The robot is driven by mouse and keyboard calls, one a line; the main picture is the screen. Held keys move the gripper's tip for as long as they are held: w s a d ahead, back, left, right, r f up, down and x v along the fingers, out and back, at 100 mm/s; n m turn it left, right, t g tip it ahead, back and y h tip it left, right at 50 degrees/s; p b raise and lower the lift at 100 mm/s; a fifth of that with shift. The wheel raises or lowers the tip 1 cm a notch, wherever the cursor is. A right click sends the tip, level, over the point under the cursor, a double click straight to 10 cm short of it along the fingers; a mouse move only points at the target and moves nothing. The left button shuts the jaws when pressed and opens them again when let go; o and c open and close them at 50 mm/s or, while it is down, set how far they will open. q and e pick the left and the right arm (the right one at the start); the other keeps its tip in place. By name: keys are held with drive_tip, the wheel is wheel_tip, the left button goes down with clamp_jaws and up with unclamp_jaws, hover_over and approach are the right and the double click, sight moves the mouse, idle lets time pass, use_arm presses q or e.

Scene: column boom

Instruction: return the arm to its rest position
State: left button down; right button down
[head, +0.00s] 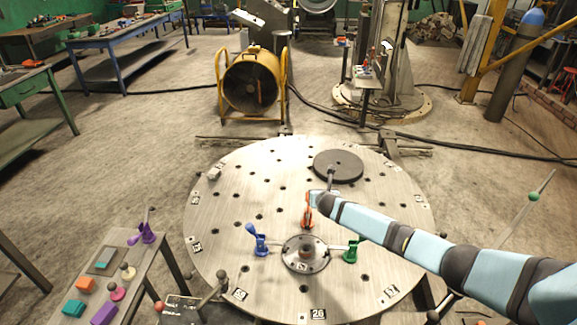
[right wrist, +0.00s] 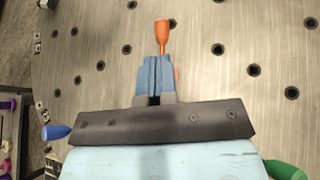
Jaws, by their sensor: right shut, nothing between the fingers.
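My right arm (head: 440,255) reaches in from the right over the round metal table (head: 230,200). My right gripper (head: 314,197) is shut and empty, close to the orange clamp (head: 307,217). In the right wrist view the gripper's fingers (right wrist: 156,70) are together, and the orange clamp's handle (right wrist: 162,35) shows just beyond their tips. I cannot tell whether they touch. My left gripper is not in view.
A blue clamp (head: 257,240) and a green clamp (head: 351,251) stand either side of a round flange (head: 305,266). A dark disc (head: 338,166) lies at the back of the table. A side bench (head: 128,262) holds small coloured parts at left.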

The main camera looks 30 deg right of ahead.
drive_tip(key=s+a+f+m+y, duration=0.3)
drive_tip(key=s+a+f+m, duration=0.2)
drive_tip(key=s+a, duration=0.5)
drive_tip(key=s+a+f+m+y, duration=0.2)
drive_tip(key=s+a+f+m, duration=0.3)
drive_tip(key=s+a, duration=0.5)
drive_tip(key=s+a+r+m, duration=0.2)
drive_tip(key=s+m, duration=0.4)
drive_tip(key=s, duration=0.1)
drive_tip(key=s+a+r+m+y, duration=0.1)
drive_tip(key=s+a+r+m, duration=0.1)
drive_tip(key=s+m, duration=0.4)
drive_tip(key=s+a+r+m, duration=0.2)
drive_tip(key=s+m, duration=0.4)
drive_tip(key=s, duration=0.3)
drive_tip(key=shift+s+r+m+y, duration=0.25)
drive_tip(key=shift+r+m+y, duration=0.05)
drive_tip(key=shift+r, duration=0.55)
